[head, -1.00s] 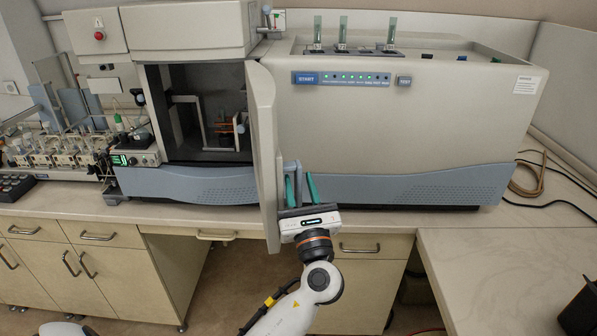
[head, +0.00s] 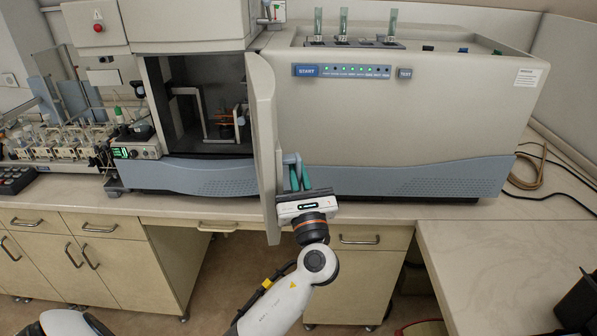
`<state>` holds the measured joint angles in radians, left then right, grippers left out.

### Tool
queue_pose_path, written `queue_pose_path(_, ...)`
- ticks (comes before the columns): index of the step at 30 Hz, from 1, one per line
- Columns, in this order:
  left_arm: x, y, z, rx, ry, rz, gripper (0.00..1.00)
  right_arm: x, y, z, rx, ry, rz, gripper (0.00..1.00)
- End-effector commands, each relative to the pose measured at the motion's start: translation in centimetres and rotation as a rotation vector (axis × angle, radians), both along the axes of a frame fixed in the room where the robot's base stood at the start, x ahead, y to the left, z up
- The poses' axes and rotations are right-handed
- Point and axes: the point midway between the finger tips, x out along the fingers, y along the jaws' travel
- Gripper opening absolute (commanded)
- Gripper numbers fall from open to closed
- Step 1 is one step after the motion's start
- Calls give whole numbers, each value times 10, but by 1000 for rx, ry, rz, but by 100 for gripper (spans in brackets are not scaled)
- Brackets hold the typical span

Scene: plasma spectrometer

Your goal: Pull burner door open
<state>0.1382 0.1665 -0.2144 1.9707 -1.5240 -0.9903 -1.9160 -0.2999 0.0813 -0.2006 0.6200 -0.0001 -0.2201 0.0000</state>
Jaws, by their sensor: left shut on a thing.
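The burner door (head: 262,150) is a tall beige panel on the spectrometer (head: 420,125). It stands swung out toward me, seen nearly edge-on, at the right side of the dark burner compartment (head: 190,118). The compartment is uncovered and shows a grey bracket and orange-brown parts inside. A blue-grey handle (head: 291,159) sticks out from the right face of the door. My left gripper (head: 300,175) has its teal fingers shut on this handle, though the fingers partly hide the contact. My right gripper is not in view.
A red-button box (head: 96,27) and a sampler with several glass parts (head: 60,140) stand at the left. The bench (head: 500,245) extends at the lower right with loose cables (head: 535,165) behind. A black object (head: 580,300) sits at the right edge. Cabinets (head: 105,250) stand below.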

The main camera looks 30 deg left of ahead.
Motion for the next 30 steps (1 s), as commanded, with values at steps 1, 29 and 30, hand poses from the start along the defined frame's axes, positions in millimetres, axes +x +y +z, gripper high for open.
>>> queue_pose_path(1,-3,3,0,0,1,-10,0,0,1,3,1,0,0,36)
queue_pose_path(29,-64,60,-2,-3,5,-285,0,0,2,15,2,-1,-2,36)
queue_pose_path(30,-64,60,-2,-3,5,-285,17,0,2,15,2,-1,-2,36)
